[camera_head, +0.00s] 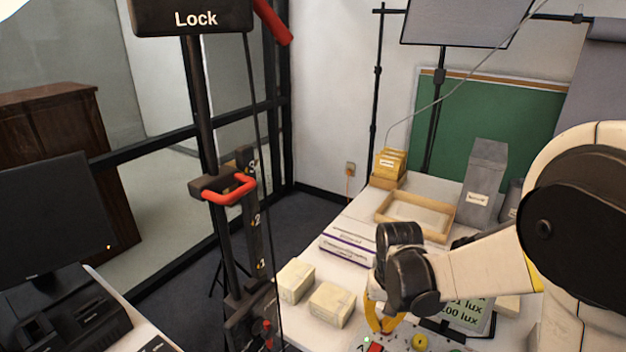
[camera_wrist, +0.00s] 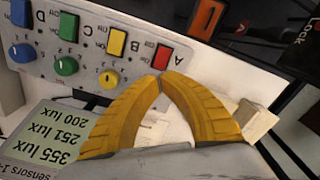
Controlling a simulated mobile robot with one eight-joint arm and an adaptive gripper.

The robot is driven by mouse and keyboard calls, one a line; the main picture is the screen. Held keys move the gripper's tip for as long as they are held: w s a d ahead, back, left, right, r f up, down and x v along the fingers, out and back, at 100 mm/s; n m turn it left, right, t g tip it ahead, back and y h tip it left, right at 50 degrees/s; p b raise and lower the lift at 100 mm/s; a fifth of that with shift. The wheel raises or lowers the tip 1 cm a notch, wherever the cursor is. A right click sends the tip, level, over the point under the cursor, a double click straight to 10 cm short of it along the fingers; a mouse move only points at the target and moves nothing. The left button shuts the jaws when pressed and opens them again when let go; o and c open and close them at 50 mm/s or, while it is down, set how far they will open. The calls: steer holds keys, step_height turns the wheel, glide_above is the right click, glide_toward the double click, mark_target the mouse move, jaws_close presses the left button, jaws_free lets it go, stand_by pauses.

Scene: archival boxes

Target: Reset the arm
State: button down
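My gripper (camera_head: 383,322) has yellow fingers and hangs low over the front of the white table in the head view. In the wrist view my gripper (camera_wrist: 163,77) has its two ridged fingertips together, with nothing seen between them. The arm reaches in from the right of the head view and is bent at the wrist. Beyond the fingertips in the wrist view is a grey control panel (camera_wrist: 90,35) with coloured square buttons and round knobs. I cannot tell whether the fingers touch the panel.
A lux display (camera_head: 470,314) stands beside the gripper. Two cream boxes (camera_head: 332,304) (camera_head: 296,281) lie left of it. A purple-edged white box (camera_head: 347,246), a wooden tray (camera_head: 414,214) and a grey archival box (camera_head: 484,182) stand farther back. A black post with red handle (camera_head: 232,188) rises at left.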

steer(key=s+r+n+t, duration=0.1)
steer(key=s+r+t, duration=0.5)
steer(key=s+r, duration=0.6)
steer(key=shift+s+r+t, duration=0.3)
steer(key=shift+r+t, duration=0.1)
steer(key=shift+r, duration=1.45)
